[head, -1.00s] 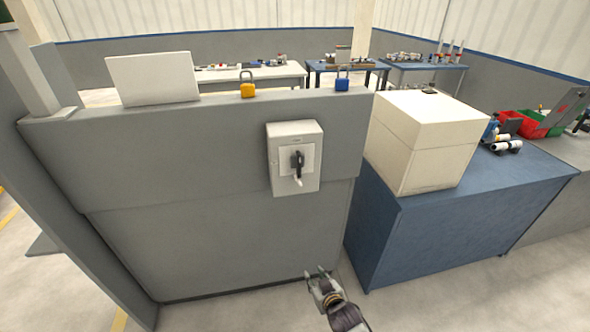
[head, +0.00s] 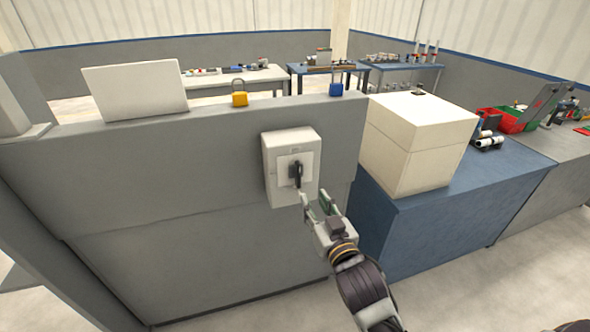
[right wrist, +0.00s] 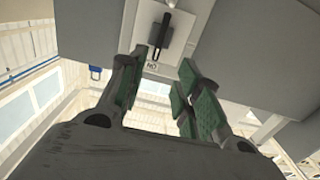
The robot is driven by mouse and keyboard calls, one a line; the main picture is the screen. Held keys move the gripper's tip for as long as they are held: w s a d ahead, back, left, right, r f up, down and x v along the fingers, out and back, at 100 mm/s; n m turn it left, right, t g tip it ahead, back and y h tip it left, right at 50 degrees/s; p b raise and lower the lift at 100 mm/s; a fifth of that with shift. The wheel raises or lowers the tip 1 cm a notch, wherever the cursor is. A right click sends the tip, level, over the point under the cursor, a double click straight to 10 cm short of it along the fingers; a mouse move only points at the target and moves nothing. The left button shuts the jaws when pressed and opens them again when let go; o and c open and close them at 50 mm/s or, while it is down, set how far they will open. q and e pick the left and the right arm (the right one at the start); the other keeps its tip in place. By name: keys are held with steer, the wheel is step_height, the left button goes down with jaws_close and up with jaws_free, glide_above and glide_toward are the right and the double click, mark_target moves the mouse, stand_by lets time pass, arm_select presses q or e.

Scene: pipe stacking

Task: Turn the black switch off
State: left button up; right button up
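The black switch (head: 296,174) is a handle on a pale box (head: 309,187) fixed to the grey panel's front. In the head view its handle looks about upright. The right wrist view shows the black switch (right wrist: 162,36) beyond my fingertips, on a light plate with small lettering. My right gripper (head: 317,199) is open and empty, just below and to the right of the switch, apart from it as far as I can tell. In the right wrist view my right gripper (right wrist: 161,70) has its green-padded fingers spread, with a gap between them. My left gripper is not in view.
The grey panel (head: 170,200) carries a white board (head: 135,88), a yellow padlock (head: 240,99) and a blue padlock (head: 336,89) on its top. A large white box (head: 418,145) stands on a blue bench (head: 440,222) to the right. Open floor lies in front.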

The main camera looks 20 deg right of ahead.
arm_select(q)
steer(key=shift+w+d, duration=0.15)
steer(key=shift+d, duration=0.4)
arm_select(e)
steer(key=shift+s+d+r, duration=0.15)
steer(key=shift+r, duration=0.4)
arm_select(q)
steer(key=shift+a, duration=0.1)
arm_select(e)
glide_toward(300, 170)
steer(key=shift+w, duration=0.85)
steer(key=shift+w+p, duration=0.6)
steer(key=shift+w, duration=0.95)
steer(key=shift+w+f, duration=0.1)
steer(key=shift+w, duration=1.3)
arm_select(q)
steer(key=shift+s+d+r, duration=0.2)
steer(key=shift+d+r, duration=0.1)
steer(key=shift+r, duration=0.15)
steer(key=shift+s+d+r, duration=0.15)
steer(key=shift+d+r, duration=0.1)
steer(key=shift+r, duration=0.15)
arm_select(e)
steer(key=shift+w+a, duration=0.2)
steer(key=shift+w, duration=0.9)
